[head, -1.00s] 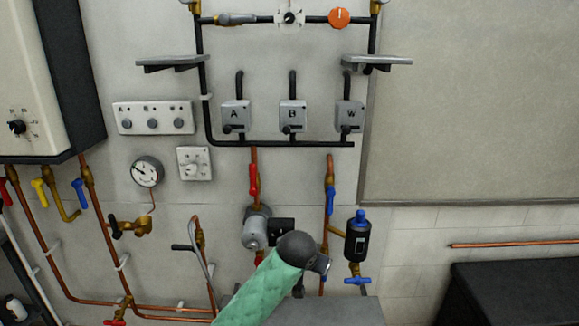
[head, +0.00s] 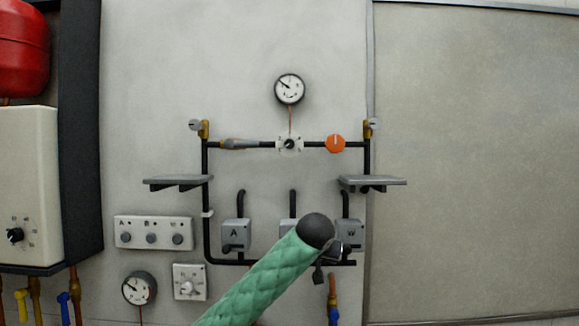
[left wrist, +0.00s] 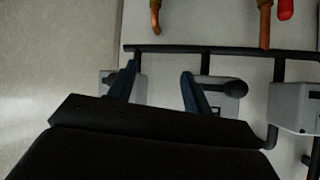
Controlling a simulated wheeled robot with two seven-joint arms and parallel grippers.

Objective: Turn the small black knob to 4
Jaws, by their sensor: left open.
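The small black knob (head: 289,144) sits on a square white plate with marks around it. It is in the middle of the upper black pipe in the head view, below a round gauge. Its pointer is too small to read. A larger black knob (head: 15,235) is on the white boiler at the left. My left arm, in a green sleeve, rises to the grey boxes, below and right of the small knob. My left gripper (left wrist: 157,72) is open and empty in the left wrist view, its blue fingers apart in front of the boxes. The small knob does not show there.
An orange knob (head: 335,144) and a grey-handled valve (head: 240,144) flank the small knob on the pipe. Grey shelves (head: 178,181) and (head: 372,182) stick out below on both sides. A gauge (head: 289,89) is above. The panel at right is bare.

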